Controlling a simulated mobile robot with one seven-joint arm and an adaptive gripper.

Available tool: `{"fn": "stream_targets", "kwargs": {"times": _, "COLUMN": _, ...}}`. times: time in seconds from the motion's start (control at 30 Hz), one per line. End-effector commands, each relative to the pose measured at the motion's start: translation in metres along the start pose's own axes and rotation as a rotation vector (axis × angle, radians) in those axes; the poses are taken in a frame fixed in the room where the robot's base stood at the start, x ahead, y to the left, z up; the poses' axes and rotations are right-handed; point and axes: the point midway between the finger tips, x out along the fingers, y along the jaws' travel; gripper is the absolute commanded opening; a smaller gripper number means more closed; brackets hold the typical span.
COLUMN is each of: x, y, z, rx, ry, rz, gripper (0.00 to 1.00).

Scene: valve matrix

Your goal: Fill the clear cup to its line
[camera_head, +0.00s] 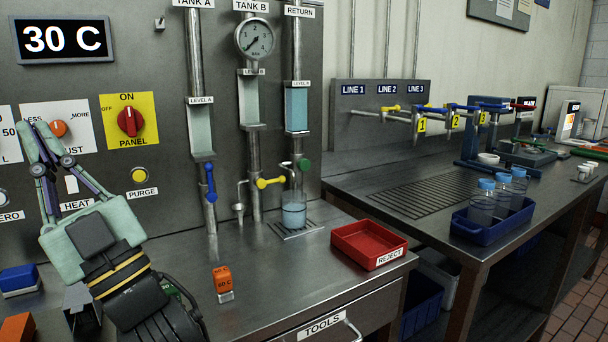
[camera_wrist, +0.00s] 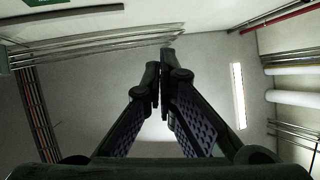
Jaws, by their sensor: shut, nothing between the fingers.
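The clear cup (camera_head: 294,212) stands upright on a drain grate (camera_head: 297,231) under the spout of the RETURN pipe, with blue liquid in its lower part. I cannot make out its fill line. Above it are a green round knob (camera_head: 304,165) and a yellow valve handle (camera_head: 270,183). A blue valve handle (camera_head: 210,182) stands upright on the TANK A pipe. My gripper (camera_head: 42,128) is raised at the left in front of the panel, well away from the cup. Its fingers are shut and empty; in the wrist view (camera_wrist: 158,78) they point at the ceiling.
A red REJECT tray (camera_head: 352,250) and an orange 60 C block (camera_head: 222,280) are on the counter. The red PANEL knob (camera_head: 128,121) is by ON. The display (camera_head: 63,39) reads 30 C. A blue crate (camera_head: 471,229) with bottles stands on the right bench.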

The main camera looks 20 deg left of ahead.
Motion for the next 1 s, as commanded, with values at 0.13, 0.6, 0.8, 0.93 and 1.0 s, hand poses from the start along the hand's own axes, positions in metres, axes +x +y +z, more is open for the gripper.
{"fn": "stream_targets", "kwargs": {"times": 0.13, "x": 0.006, "y": 0.04, "z": 0.066, "rx": -0.073, "ry": -0.208, "rz": 0.01, "gripper": 0.0}}
{"fn": "stream_targets", "kwargs": {"times": 0.6, "x": -0.043, "y": 0.189, "z": 0.201, "rx": -0.244, "ry": -0.762, "rz": 0.136, "gripper": 0.0}}
{"fn": "stream_targets", "kwargs": {"times": 0.8, "x": -0.089, "y": 0.266, "z": 0.229, "rx": -0.31, "ry": -0.988, "rz": 0.236, "gripper": 0.0}}
{"fn": "stream_targets", "kwargs": {"times": 0.93, "x": -0.127, "y": 0.319, "z": 0.236, "rx": -0.351, "ry": -1.134, "rz": 0.317, "gripper": 0.0}}
{"fn": "stream_targets", "kwargs": {"times": 1.0, "x": -0.148, "y": 0.346, "z": 0.236, "rx": -0.371, "ry": -1.208, "rz": 0.365, "gripper": 0.0}}
